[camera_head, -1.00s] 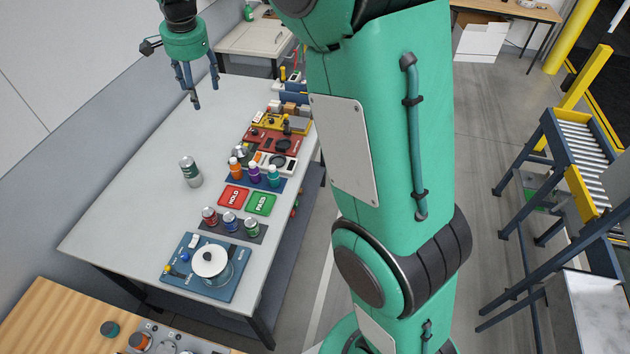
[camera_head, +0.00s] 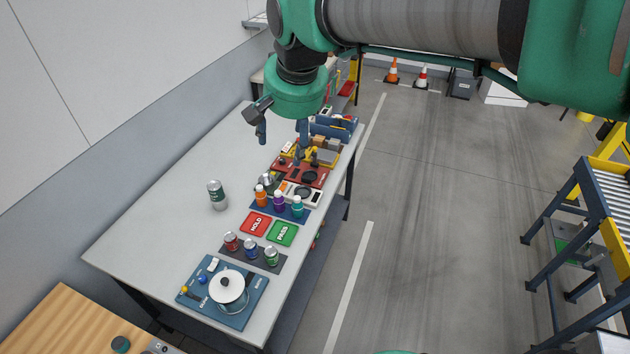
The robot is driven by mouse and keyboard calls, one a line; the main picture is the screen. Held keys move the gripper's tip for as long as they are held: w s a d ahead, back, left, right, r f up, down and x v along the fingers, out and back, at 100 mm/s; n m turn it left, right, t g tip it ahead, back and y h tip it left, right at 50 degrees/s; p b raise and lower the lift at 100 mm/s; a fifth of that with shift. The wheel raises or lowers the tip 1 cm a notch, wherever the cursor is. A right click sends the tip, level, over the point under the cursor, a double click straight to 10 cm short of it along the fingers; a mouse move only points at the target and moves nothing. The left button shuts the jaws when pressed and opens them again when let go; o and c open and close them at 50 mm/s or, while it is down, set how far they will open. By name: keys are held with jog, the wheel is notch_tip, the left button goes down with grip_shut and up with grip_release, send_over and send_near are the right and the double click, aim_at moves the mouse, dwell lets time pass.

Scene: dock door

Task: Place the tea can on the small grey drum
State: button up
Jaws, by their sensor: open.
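A silver can with a dark green label (camera_head: 217,195) stands upright and alone on the grey table (camera_head: 160,215), left of the mats. Smaller red (camera_head: 232,241), blue (camera_head: 251,248) and green (camera_head: 271,256) cans stand in a row on a dark mat. No label is readable, so I cannot tell which is the tea can. A small grey round object (camera_head: 266,181) behind the bottles may be the small grey drum, but its shape is unclear. My gripper (camera_head: 282,144) is open, fingers down, above the table's far part, away from the cans. It looks empty.
Orange, purple and teal bottles (camera_head: 279,202) stand beside red HOLD (camera_head: 256,223) and green PASS (camera_head: 283,233) pads. Red and yellow trays (camera_head: 301,172) lie behind. The table's left side is clear.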

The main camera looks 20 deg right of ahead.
jog(key=s+d+f+n, duration=0.1)
jog(key=s+f+n, duration=0.1)
jog(key=s, duration=0.7)
jog(key=s+d+f+n+t, duration=0.1)
jog(key=s+f, duration=0.3)
jog(key=s, duration=0.6)
jog(key=shift+d+n, duration=0.35)
jog(key=shift+n, duration=0.55)
jog(key=shift+s+f, duration=0.1)
jog(key=shift+f, duration=0.1)
notch_tip(320, 180, down, 11)
jog(key=b, duration=1.1)
jog(key=shift+f+b, duration=0.2)
jog(key=shift+b, duration=0.1)
